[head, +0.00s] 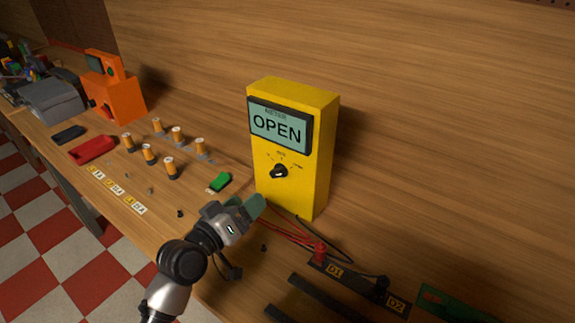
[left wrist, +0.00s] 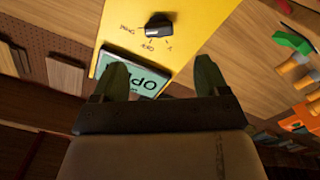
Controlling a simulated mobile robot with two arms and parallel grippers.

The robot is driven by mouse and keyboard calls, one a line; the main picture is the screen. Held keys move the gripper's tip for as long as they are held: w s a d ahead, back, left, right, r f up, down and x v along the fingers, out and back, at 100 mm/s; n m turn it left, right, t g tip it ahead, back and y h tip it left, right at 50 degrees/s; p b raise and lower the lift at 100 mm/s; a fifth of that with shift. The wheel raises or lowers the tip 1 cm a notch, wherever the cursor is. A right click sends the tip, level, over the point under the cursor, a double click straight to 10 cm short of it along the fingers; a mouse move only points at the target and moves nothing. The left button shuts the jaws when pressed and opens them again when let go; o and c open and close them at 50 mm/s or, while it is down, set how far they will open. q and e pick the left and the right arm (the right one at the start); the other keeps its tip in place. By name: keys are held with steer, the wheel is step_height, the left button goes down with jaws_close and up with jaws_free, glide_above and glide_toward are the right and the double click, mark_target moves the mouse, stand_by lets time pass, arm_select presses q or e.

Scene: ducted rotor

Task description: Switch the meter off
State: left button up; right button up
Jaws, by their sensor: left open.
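The yellow meter (head: 322,150) stands upright on the bench, and its display (head: 278,128) reads "OPEN". Its black dial knob (head: 279,171) sits below the display, with marks around it too small to read surely. In the left wrist view the meter (left wrist: 215,12) appears upside down, with the knob (left wrist: 158,26) beyond the fingertips and the display (left wrist: 135,78) partly hidden by my fingers. My left gripper (head: 250,204) is open and empty, with green fingertips, in front of the meter and below the knob. I see no contact with the knob. My right gripper is out of view.
Red and black leads (head: 290,232) run from the meter to a dark strip (head: 345,276) marked D1 and D2. A green piece (head: 219,182) and several orange cylinders (head: 171,168) stand left of the meter. An orange device (head: 122,97) is farther back.

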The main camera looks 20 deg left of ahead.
mark_target(276, 175)
arm_select(q)
steer(key=p+x, duration=0.2)
steer(key=x, duration=0.8)
steer(key=shift+w+r, duration=0.1)
steer(key=c, duration=0.9)
